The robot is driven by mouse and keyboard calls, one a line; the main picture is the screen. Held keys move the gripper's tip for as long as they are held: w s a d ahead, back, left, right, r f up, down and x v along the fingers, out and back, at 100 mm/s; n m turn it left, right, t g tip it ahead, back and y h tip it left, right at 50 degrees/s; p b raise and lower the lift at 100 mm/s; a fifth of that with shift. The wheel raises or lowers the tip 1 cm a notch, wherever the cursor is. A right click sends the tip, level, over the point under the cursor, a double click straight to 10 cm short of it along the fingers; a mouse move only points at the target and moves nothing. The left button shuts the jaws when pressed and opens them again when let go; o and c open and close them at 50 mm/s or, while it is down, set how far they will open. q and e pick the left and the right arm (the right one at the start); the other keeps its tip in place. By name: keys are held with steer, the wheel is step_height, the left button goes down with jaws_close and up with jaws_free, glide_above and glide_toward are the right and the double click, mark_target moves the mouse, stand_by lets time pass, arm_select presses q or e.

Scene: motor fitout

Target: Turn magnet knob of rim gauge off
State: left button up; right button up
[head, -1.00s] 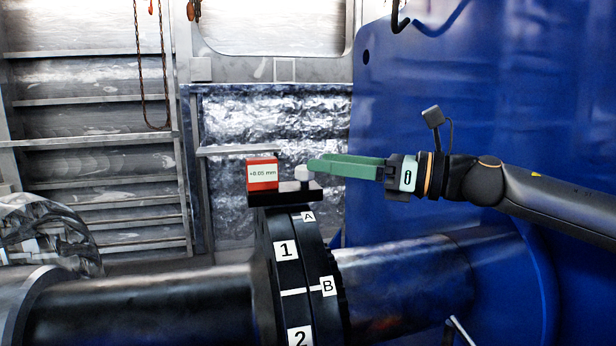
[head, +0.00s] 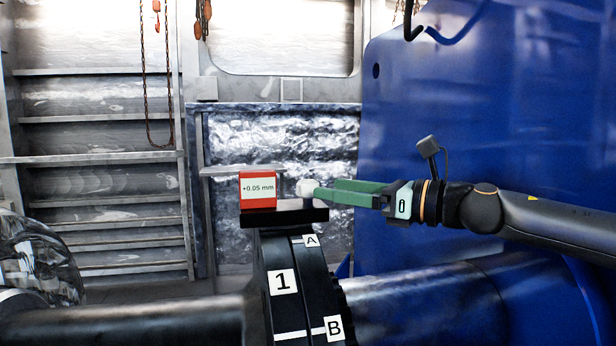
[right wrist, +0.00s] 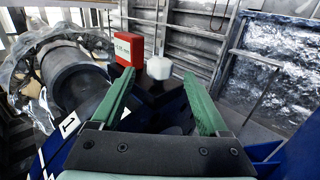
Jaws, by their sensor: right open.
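The rim gauge, a red box (head: 258,190) with a label reading +0.05 mm, sits on a black base (head: 262,219) on top of the coupling rim. Its white magnet knob (head: 306,188) stands on the right part of the base. My right gripper (head: 318,191) has green fingers and comes in from the right with its tips at the knob. In the right wrist view the knob (right wrist: 159,67) shows beyond and between the open fingertips (right wrist: 160,85), with the red box (right wrist: 129,48) to its left. Whether a finger touches the knob I cannot tell. My left gripper is not in view.
The coupling (head: 303,290) with labels 1, A and B stands below the gauge on a horizontal shaft (head: 130,318). A large blue housing (head: 480,130) fills the right side. Chains (head: 146,90) hang at the back left. The space above the gauge is clear.

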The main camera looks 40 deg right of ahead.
mark_target(308, 181)
steer(key=p+x, duration=0.2)
steer(key=x, duration=0.2)
steer(key=shift+w+a+r, duration=0.1)
steer(key=shift+w+r, duration=0.05)
steer(key=shift+w, duration=0.2)
steer(key=shift+w+a+p, duration=0.2)
steer(key=shift+w+p, duration=0.2)
steer(key=shift+w, duration=0.25)
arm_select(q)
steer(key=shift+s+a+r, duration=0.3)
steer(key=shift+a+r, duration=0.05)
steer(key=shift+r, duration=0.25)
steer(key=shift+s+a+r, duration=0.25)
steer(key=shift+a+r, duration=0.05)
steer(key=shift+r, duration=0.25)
arm_select(e)
steer(key=shift+w, duration=0.25)
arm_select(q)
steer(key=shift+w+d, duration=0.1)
arm_select(e)
jaws_close()
